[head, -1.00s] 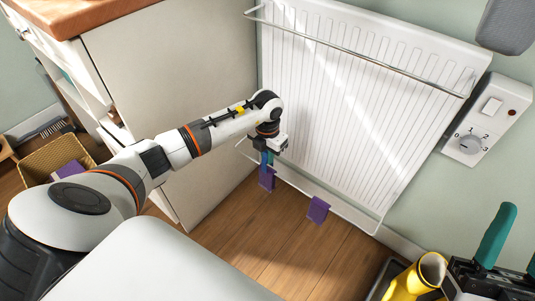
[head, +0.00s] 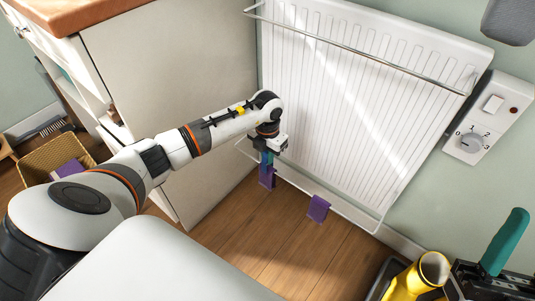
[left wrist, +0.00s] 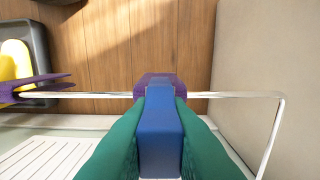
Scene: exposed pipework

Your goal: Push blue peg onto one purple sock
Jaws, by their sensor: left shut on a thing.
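My left gripper (head: 267,155) is shut on the blue peg (left wrist: 160,135), which stands between its green fingers in the left wrist view. The gripper is at the lower rail of the radiator. One purple sock (head: 267,179) hangs on that rail directly below the gripper. In the left wrist view this sock (left wrist: 154,79) shows at the far end of the peg, over the rail. The peg overlaps it in view; how far it is on the sock is hidden. A second purple sock (head: 318,209) hangs farther right on the rail.
The white radiator (head: 350,100) has a front rail above and the lower rail (head: 345,212) below. A cabinet (head: 175,90) stands close on the left. A wicker basket (head: 40,165) holds something purple. A yellow boot (head: 420,275) stands at lower right. The wooden floor between is clear.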

